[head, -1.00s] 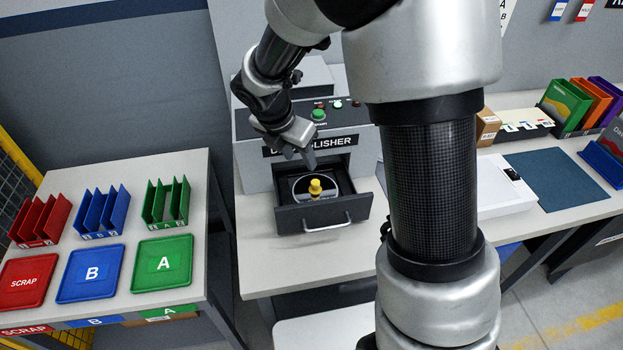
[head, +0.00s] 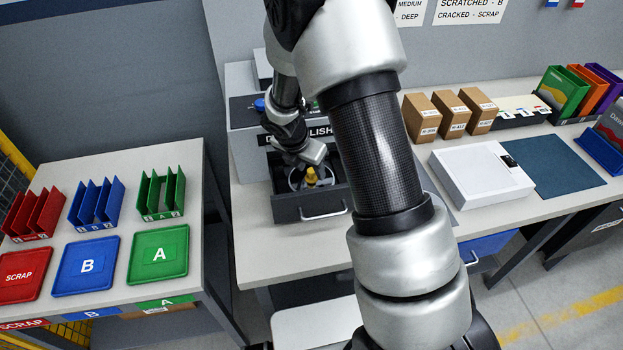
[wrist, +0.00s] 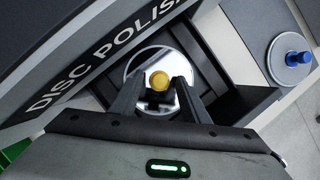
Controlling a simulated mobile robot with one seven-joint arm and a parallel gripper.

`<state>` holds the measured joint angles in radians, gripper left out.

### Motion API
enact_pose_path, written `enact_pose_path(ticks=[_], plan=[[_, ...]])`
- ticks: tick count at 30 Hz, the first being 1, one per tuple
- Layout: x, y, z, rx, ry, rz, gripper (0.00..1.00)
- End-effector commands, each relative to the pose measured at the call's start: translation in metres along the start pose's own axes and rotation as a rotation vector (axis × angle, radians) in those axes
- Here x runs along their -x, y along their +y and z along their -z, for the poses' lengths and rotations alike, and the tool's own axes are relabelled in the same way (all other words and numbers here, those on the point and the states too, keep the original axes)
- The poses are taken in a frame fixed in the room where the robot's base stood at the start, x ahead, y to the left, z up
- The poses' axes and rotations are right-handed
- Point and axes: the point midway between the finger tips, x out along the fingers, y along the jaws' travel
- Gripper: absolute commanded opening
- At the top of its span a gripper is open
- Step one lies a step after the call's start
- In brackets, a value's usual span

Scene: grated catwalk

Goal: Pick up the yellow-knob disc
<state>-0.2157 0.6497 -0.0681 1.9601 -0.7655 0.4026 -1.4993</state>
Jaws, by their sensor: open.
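The yellow-knob disc lies in the open drawer (head: 290,209) of the disc polisher. Its yellow knob (head: 311,176) shows in the head view just below my gripper (head: 306,170). In the wrist view the shiny round disc (wrist: 133,70) lies flat with its yellow knob (wrist: 159,80) upright. My gripper (wrist: 159,88) is open. Its two fingers stand on either side of the knob, with a gap to each. Parts of the disc are hidden behind the fingers. I cannot tell how far the fingertips are above the disc.
The polisher housing (head: 244,150) rises close behind the drawer. A blue-knob disc (wrist: 290,60) lies on the bench beside it. Red, blue and green trays (head: 159,254) and racks stand on the left table. A white box (head: 481,172) and brown cartons (head: 421,116) are on the right.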

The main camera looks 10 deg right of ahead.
Motion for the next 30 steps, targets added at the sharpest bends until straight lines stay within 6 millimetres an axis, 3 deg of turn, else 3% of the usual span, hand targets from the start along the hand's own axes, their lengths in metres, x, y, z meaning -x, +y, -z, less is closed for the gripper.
enact_pose_path(ticks=[6,14,24,30], plan=[[-0.001,0.0,0.0,0.0,0.0,0.0,0.42],[0.0,0.0,0.0,0.0,0.0,0.0,0.0],[0.001,0.0,-0.001,0.0,-0.001,0.0,0.0],[0.013,0.002,-0.003,0.0,-0.001,0.0,0.0]])
